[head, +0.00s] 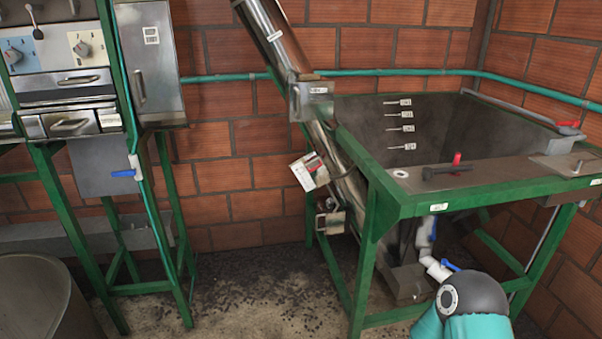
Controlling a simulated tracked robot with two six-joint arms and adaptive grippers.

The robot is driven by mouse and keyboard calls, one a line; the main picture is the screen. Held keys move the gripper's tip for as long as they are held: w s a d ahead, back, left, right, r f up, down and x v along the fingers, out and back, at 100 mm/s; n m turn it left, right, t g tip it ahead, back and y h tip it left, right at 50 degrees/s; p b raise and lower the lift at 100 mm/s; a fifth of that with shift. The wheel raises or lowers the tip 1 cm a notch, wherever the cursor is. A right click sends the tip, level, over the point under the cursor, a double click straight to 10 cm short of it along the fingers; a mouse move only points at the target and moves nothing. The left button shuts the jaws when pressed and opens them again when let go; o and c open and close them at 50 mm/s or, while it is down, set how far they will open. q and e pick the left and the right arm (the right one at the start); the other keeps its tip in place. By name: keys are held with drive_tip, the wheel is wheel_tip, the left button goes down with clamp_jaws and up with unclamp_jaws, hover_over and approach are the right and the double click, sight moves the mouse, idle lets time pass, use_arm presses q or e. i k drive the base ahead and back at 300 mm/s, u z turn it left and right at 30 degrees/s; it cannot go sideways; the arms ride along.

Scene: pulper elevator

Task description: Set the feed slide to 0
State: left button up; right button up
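I cannot tell for sure which part is the feed slide, and no readable 0 mark shows. On the front rim of the green-framed tank (500,180) lies a black handle (447,171) with a small red piece (457,158) standing up at it. A small metal plate with a lever (560,164) sits on the rim's right end. On the left machine are a blue dial plate (17,54) and a cream dial plate (86,46); their scales are too small to read. Neither gripper is in view. One of my arm links shows at the bottom right.
A steel elevator tube (275,35) slants from upper left down beside the tank. A red-handled valve (568,124) is at the tank's back right; a white pipe (435,268) runs below. A grey round bin (35,300) stands bottom left. The floor (250,300) between is open, with dark bits scattered.

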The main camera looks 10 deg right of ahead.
sight(309, 167)
drive_tip(key=z, duration=0.15)
drive_tip(key=i, duration=0.9)
